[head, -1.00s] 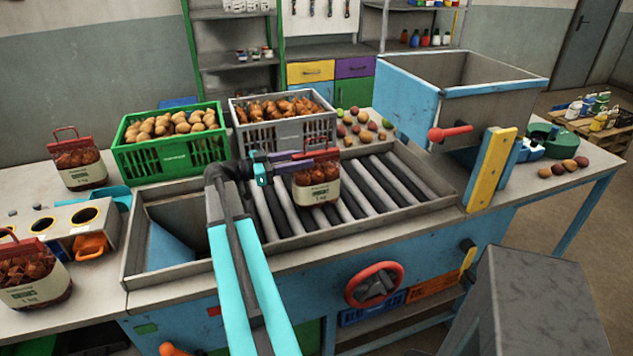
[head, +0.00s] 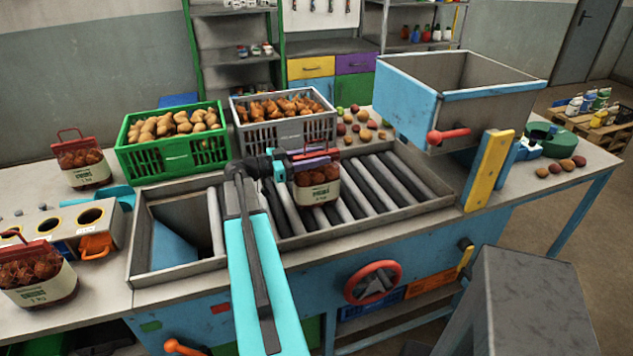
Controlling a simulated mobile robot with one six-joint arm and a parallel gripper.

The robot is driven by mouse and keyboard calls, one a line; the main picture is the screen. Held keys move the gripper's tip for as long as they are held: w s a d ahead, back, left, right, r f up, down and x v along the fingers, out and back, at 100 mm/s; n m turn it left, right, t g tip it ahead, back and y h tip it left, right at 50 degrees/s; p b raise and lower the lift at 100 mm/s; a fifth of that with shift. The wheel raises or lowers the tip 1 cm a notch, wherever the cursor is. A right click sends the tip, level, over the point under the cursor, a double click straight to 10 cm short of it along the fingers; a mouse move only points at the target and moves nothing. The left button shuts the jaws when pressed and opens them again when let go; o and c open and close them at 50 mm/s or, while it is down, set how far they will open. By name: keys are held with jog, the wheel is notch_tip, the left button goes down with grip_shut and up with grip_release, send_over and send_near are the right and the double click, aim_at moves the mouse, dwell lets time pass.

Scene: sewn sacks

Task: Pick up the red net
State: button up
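Two similar red-topped nets stand at the left: one at the back left (head: 82,168) beside the green crate, one at the front left (head: 38,278). Both are apart from my gripper.
Behind the roller bed (head: 410,180) stand a green crate (head: 165,157) of potatoes and a grey crate (head: 290,132) of orange-brown produce. A blue-sided hopper (head: 407,100) rises at the right. Rollers right of the net are clear.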

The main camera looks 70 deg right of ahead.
jog(key=shift+c, duration=0.5)
grip_shut()
jog(key=shift+r, duration=0.1)
dwell(0.9)
